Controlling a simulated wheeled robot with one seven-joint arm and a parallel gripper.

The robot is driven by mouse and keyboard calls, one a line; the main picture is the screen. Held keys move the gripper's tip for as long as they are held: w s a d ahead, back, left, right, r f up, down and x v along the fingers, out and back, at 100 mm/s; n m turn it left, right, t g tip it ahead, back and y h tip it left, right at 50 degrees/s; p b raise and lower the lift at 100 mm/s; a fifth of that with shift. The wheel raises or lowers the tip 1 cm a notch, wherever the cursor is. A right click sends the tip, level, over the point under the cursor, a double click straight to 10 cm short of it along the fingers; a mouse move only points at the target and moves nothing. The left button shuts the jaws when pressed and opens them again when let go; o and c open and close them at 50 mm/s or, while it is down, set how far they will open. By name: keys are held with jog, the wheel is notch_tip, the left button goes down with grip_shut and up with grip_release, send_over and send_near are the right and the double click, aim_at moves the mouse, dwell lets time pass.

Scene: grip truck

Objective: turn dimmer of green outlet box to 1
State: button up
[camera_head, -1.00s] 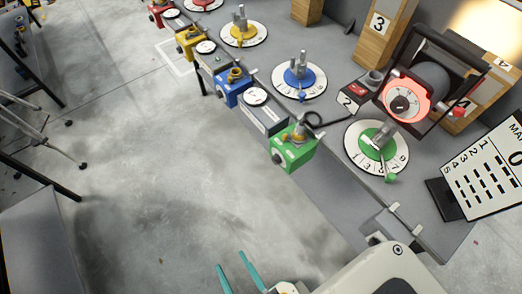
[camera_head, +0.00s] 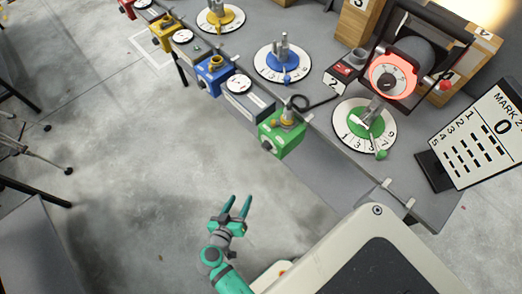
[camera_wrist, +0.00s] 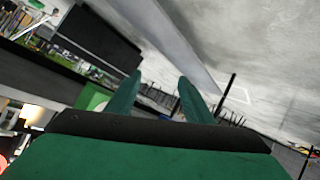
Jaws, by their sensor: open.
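The green outlet box (camera_head: 282,134) is fixed at the front edge of the grey table in the head view. It has a dark round knob (camera_head: 267,145) on its side facing the floor and a yellowish fitting on top. My gripper (camera_head: 238,207) is open and empty, below and left of the green box, over the floor and apart from it. In the wrist view my gripper's two green fingers (camera_wrist: 158,92) are spread, with a green patch beside the left one that I cannot identify for certain.
Blue (camera_head: 213,76) and yellow (camera_head: 168,35) outlet boxes line the same table edge (camera_head: 345,182). The floor (camera_head: 130,170) left of the table is open.

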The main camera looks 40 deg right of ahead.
jog(key=w+d+r+m+g+h, duration=0.2)
jog(key=w+d+r+m+h, duration=0.1)
jog(key=w+d+r+h, duration=0.15)
jog(key=m+g+h, duration=0.3)
jog(key=m, duration=0.2)
send_near(264, 148)
jog(key=d, duration=0.8)
jog(key=shift+w+d, duration=0.15)
jog(key=shift+w, duration=0.15)
jog(key=c, duration=1)
